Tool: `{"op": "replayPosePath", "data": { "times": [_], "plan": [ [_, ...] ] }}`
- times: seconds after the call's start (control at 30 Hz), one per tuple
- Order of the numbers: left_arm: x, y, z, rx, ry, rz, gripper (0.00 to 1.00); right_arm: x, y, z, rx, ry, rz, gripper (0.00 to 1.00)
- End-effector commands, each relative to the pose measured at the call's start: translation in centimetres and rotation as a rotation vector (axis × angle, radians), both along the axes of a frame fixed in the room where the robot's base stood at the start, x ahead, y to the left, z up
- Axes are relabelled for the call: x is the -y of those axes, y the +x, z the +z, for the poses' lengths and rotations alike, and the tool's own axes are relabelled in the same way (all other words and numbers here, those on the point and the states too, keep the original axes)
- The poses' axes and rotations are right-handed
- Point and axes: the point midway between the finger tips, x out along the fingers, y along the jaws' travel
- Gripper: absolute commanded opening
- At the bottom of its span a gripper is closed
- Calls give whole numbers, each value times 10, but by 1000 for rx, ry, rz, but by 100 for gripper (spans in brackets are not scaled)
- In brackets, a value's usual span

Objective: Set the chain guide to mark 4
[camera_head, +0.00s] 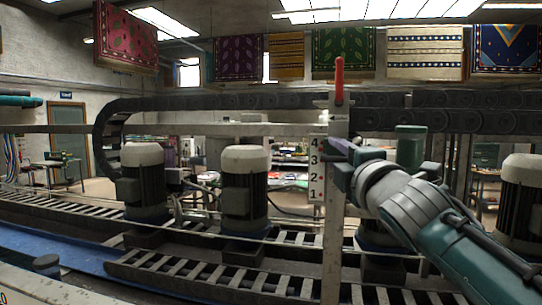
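A grey upright post (334,235) stands right of centre, with a red lever (339,80) pointing up at its top. A white scale plate (316,168) on its left side reads 4, 3, 2, 1 from top to bottom. The dark chain (230,102) runs across behind the post and curves down at the left. My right gripper (338,150) is at the post, near the 4 and 3 marks and below the red lever. Its fingertips are small and dark here; I cannot tell whether they touch anything. No pointer on the scale is clear. My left gripper is not in view.
Several motors with pale caps, such as this one (245,185), stand behind a slatted conveyor (200,285). A blue belt (60,250) lies at the lower left. Rugs (343,53) hang along the back. Another motor (520,200) stands beyond my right arm.

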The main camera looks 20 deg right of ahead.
Motion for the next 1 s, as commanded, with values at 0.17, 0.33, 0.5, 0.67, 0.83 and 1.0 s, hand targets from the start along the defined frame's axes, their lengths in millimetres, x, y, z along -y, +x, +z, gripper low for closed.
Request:
{"op": "replayPosePath", "data": {
  "times": [0.17, 0.33, 0.5, 0.67, 0.83, 1.0],
  "plan": [
    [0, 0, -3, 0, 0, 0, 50, -4, -9, -3, 0, -1, 7, 45],
    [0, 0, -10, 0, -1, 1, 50, -6, -33, -9, 0, -1, 5, 45],
    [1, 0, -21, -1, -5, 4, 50, -10, -61, -14, -1, -2, 4, 45],
    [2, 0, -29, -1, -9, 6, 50, -13, -83, -17, 0, -1, 3, 45],
    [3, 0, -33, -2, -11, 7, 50, -14, -95, -17, -1, -1, 2, 45],
    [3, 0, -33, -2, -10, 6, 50, -15, -98, -16, 0, -1, 1, 45]
  ]
}}
